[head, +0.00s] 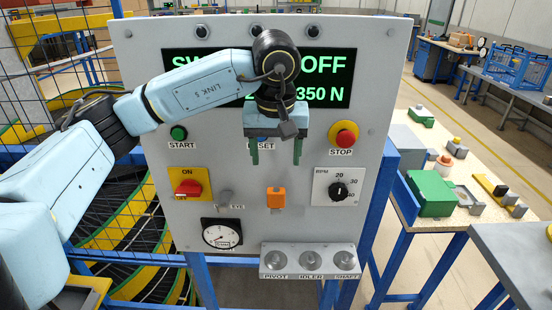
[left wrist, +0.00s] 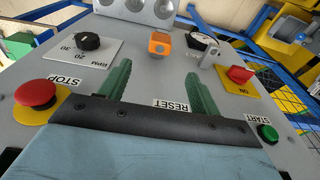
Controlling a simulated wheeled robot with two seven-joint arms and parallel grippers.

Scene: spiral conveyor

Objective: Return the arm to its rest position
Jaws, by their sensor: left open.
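My left arm (head: 205,85) comes in from the left and reaches across the upper part of the grey control panel (head: 130,40). My left gripper (head: 276,153) hangs in front of the panel, fingers pointing down, between the green START button (head: 179,133) and the red STOP button (head: 343,137). Its two green fingers are apart and nothing is between them. In the left wrist view the open fingers (left wrist: 152,92) also show, with the RESET label between them. The arm hides part of the green display text. My right gripper is not in view.
The panel carries a red switch (head: 188,188), an orange part (head: 276,198), an RPM knob (head: 339,191), a gauge (head: 221,234) and a three-hole holder (head: 310,261). A table with a green box (head: 431,194) stands to the right. A wire fence (head: 50,60) stands at left.

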